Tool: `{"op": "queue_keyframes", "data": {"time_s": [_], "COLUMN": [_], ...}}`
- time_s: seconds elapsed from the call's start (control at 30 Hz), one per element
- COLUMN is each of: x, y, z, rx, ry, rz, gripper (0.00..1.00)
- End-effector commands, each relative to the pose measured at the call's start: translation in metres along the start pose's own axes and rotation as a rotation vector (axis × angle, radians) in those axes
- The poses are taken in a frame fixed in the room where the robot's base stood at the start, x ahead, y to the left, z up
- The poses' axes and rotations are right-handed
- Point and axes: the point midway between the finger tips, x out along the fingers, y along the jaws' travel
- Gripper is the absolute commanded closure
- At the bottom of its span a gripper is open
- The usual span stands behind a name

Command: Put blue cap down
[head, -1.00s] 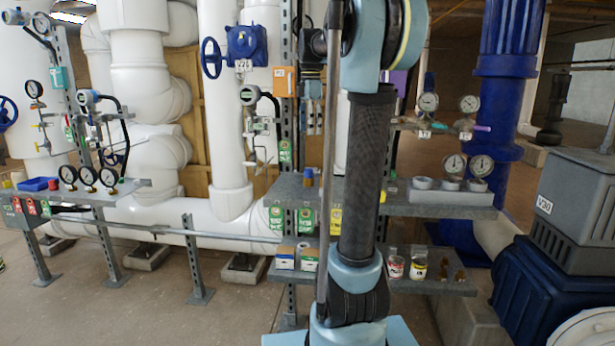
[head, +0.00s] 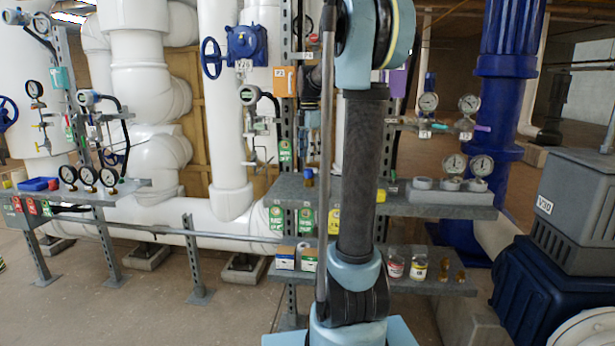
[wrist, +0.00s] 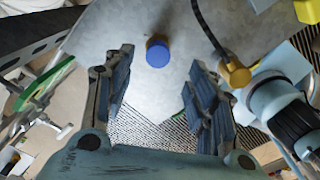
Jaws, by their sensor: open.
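The blue cap (wrist: 158,54) shows as a round blue top on the grey shelf in the wrist view. In the head view it is a small blue spot (head: 308,173) above a brass-coloured part on the upper shelf, left of my arm. Whether it sits on that part or just in front of it is hard to tell. My gripper (wrist: 160,88) is open, with nothing between its fingers. The cap lies beyond the fingertips, roughly between their lines, and is apart from both. In the head view my gripper is not clearly made out.
The grey shelf (head: 450,209) also carries a grey block with white rings (head: 451,184) and a yellow piece (head: 381,195). A brass round part (wrist: 237,75) is right of the fingers. Boxes and jars (head: 419,266) stand on the lower shelf.

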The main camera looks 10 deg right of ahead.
Motion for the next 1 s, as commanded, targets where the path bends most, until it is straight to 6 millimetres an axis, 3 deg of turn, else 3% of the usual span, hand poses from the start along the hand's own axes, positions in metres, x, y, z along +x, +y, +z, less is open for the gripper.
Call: {"op": "queue_keyframes", "data": {"time_s": [0.27, 0.6, 0.93, 1.0], "x": [0.017, 0.058, 0.063, 0.063], "y": [0.001, 0.005, 0.004, 0.004], "z": [0.0, 0.0, 0.0, 0.0], "rx": [0.0, 0.001, 0.001, 0.001], "ry": [0.0, 0.0, 0.0, 0.0], "rz": [0.0, 0.0, 0.0, 0.0], "gripper": [0.48, 0.48, 0.48, 0.64]}}
